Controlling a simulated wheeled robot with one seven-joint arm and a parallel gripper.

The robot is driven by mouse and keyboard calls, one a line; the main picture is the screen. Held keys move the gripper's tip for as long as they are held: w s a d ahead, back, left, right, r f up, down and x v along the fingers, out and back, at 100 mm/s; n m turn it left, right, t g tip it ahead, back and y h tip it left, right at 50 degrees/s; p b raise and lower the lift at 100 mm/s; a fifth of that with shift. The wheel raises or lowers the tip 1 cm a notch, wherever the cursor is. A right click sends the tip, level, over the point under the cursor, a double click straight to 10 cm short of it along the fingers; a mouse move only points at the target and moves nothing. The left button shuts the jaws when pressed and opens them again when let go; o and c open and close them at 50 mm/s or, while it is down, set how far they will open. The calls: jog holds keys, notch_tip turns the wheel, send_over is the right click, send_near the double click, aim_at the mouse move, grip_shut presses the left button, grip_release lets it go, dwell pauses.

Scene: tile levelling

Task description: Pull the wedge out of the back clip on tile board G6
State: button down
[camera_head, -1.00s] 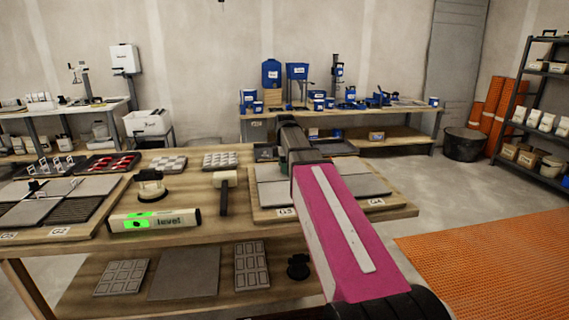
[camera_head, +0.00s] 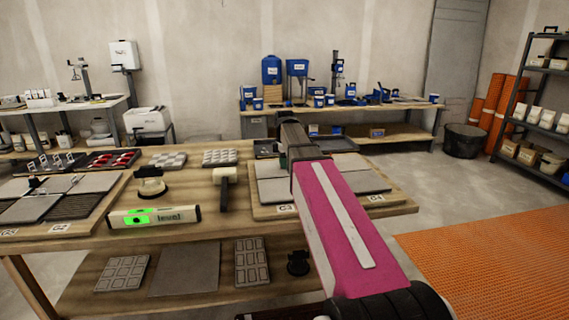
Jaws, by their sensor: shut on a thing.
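My pink arm reaches over the right-hand tile board (camera_head: 266,212), whose readable labels are G3 and G4. My gripper (camera_head: 286,158) is at the arm's far end, over or behind the back of this board. The arm covers its fingertips. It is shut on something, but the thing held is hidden. I cannot make out a G6 label, a back clip or a wedge in this view.
On the wooden table are a green-lit level (camera_head: 154,217), a mallet (camera_head: 224,188) and a suction cup tool (camera_head: 150,185). Another tile board (camera_head: 96,214) lies at the left. An orange mat (camera_head: 490,245) covers the floor at right.

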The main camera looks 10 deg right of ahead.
aim_at(270, 169)
jog(key=shift+a, duration=0.7)
dwell(0.6)
jog(key=shift+a+r, duration=0.1)
jog(key=shift+a, duration=2.05)
jog(key=shift+r, duration=2.95)
jog(key=shift+s, duration=0.1)
